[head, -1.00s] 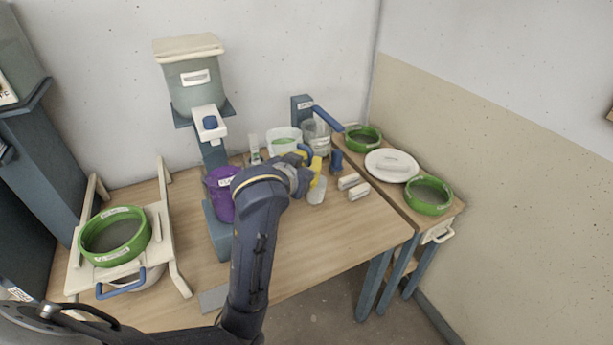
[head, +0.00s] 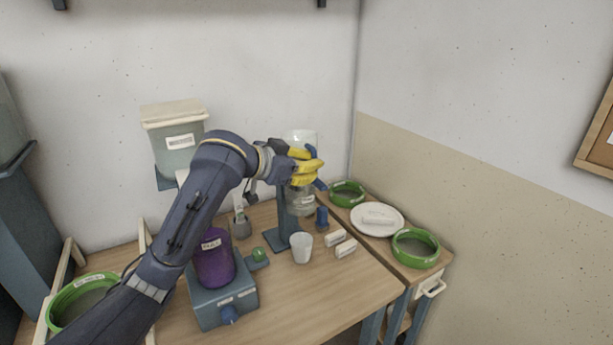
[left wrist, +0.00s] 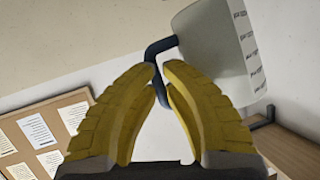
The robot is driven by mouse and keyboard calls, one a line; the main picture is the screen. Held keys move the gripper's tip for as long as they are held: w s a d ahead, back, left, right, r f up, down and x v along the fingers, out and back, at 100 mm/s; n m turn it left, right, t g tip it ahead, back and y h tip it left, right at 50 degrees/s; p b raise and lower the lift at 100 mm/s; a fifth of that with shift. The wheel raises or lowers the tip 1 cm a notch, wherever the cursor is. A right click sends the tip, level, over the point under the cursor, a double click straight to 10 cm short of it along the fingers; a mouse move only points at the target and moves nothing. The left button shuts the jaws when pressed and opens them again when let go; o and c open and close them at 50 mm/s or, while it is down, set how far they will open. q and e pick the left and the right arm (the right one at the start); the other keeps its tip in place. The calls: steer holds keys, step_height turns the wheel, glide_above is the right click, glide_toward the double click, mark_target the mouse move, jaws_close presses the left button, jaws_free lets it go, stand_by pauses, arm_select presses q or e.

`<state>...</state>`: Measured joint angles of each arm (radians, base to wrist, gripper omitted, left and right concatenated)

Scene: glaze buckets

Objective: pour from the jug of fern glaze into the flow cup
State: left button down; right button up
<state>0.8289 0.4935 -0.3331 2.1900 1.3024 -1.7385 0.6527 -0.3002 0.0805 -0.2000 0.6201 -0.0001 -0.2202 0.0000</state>
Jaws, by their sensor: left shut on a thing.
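My left gripper (head: 306,168) has yellow fingers and is shut on the blue handle (left wrist: 160,47) of a pale, translucent jug (head: 301,138). It holds the jug above the bench, close to the blue stand (head: 286,208). The jug also shows in the left wrist view (left wrist: 214,42), with dark lettering on its side. Its contents are not visible. A small white cup (head: 301,248) stands on the table in front of the stand. I cannot make out the flow cup for certain; the top of the stand is hidden behind my gripper and arm. My right gripper is not in view.
A clear labelled container (head: 301,202) stands behind the stand. A purple container (head: 213,259) sits on a blue-grey base at left. Two pale blocks (head: 340,243) and a blue item (head: 321,218) lie to the right. Green-rimmed sieves (head: 415,249) and a white plate (head: 377,219) occupy the side table.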

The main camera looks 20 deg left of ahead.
arm_select(q)
steer(key=s+g+h, duration=0.1)
steer(key=s+f+m+g+h, duration=0.1)
steer(key=g, duration=0.1)
steer(key=g+h, duration=0.2)
steer(key=shift+s+a+f+m, duration=0.15)
steer(key=shift+s+a+m, duration=0.2)
steer(key=shift+s+m, duration=0.05)
stand_by(1.5)
